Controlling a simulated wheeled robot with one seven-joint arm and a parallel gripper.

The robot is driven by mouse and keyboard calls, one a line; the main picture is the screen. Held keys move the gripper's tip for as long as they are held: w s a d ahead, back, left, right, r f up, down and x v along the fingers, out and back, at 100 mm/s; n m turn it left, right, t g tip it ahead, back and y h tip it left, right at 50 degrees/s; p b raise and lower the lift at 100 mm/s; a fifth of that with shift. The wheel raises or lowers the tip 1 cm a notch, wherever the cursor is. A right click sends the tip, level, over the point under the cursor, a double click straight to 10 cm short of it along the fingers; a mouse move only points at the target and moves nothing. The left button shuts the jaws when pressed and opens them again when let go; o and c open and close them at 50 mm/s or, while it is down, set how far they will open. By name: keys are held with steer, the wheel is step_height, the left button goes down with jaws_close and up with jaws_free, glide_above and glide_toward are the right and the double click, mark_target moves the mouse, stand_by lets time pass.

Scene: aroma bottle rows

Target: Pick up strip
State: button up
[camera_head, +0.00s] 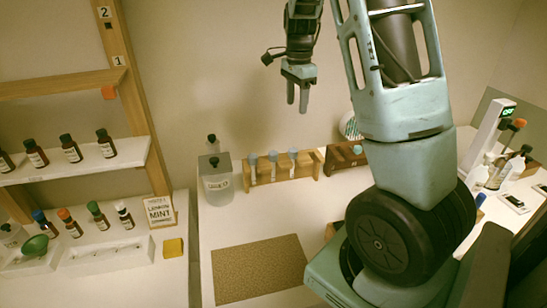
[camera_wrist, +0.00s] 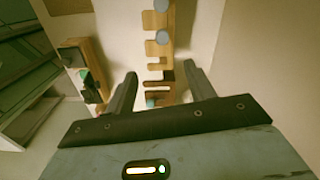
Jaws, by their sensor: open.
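My gripper (camera_head: 297,97) is open and empty, pointing down in the air in front of the back wall, above the table. In the wrist view its two fingers (camera_wrist: 160,76) stand apart, with a wooden rack (camera_wrist: 153,59) beyond them. In the head view this rack (camera_head: 283,180) stands against the back wall and holds several slender pale items with blue round tops (camera_head: 272,156). Two blue tops (camera_wrist: 162,38) also show in the wrist view, and a small dark teal thing sits between the fingers. I cannot clearly make out which item is the strip.
A brown mat (camera_head: 259,269) lies in front. Shelves with brown bottles (camera_head: 70,149), a Lemon Mint sign (camera_head: 159,211) and a yellow block (camera_head: 173,248) are at the left.

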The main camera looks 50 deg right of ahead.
steer(key=p, duration=0.3)
glide_above(293, 149)
steer(key=f, duration=1.1)
steer(key=shift+s+a+f, duration=0.1)
steer(key=shift+s+f, duration=0.1)
steer(key=shift+s, duration=0.2)
steer(key=shift+w+f+p, duration=0.15)
steer(key=shift+f+p, duration=0.55)
steer(key=shift+f, duration=0.65)
steer(key=shift+w+f+p, duration=0.15)
steer(key=shift+f+p, duration=0.55)
steer(key=shift+f, duration=0.65)
steer(key=c, duration=0.9)
